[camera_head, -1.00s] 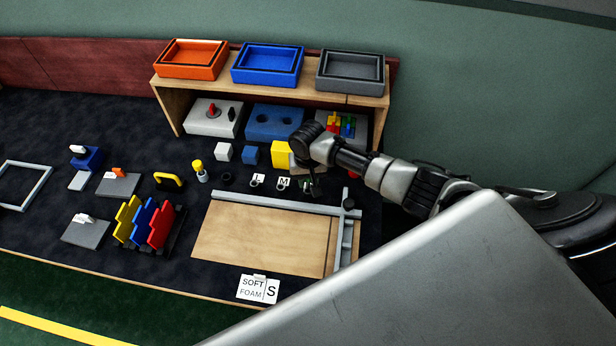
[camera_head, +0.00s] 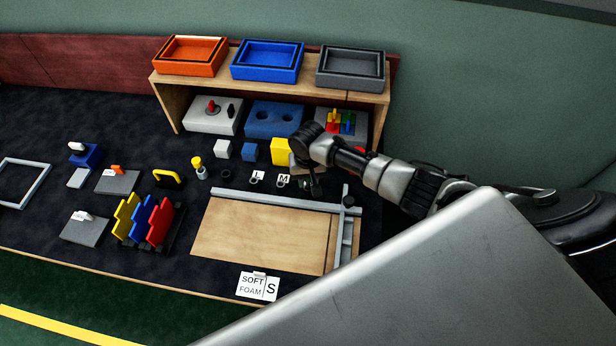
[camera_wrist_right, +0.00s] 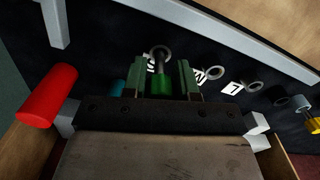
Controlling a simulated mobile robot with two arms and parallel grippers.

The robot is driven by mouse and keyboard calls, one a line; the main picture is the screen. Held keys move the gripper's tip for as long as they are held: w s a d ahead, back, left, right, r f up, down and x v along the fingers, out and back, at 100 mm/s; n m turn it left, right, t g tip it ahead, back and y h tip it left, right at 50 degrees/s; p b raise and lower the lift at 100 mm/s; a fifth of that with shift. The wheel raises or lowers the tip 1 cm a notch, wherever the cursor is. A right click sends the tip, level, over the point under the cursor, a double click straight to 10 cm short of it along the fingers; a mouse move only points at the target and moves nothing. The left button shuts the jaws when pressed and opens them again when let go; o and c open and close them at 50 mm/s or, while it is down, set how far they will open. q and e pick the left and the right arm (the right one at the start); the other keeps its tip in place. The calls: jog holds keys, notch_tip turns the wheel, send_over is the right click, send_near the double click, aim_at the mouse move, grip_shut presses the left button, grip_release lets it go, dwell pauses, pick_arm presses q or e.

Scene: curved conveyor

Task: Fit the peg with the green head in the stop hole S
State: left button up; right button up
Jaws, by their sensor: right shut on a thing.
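My right gripper (camera_head: 313,189) points down at the right end of the row of labelled rings. In the right wrist view, its two dark fingers (camera_wrist_right: 163,80) are shut on the green head of the peg (camera_wrist_right: 161,87). The grey shank points away from the gripper toward the ring by the S label, the stop hole S (camera_wrist_right: 160,51). The shank's tip overlaps this ring, and I cannot tell whether it is inside or just above. In the head view, the gripper largely hides the peg and the S ring. My left gripper is not in view.
The M ring (camera_head: 280,185) and L ring (camera_head: 254,183) stand to the left. A grey rail (camera_head: 270,201) and wooden board (camera_head: 258,238) lie in front. A yellow block (camera_head: 281,152) and a shelf with trays are behind. A SOFT FOAM S card (camera_head: 258,287) lies at the front.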

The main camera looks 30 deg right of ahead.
jog(key=shift+f+b, duration=0.6)
jog(key=shift+f, duration=0.5)
jog(key=o, duration=1)
jog(key=shift+r, duration=0.1)
jog(key=shift+r, duration=0.1)
notch_tip(320, 180, up, 11)
jog(key=shift+f, duration=0.2)
jog(key=shift+s+f, duration=0.1)
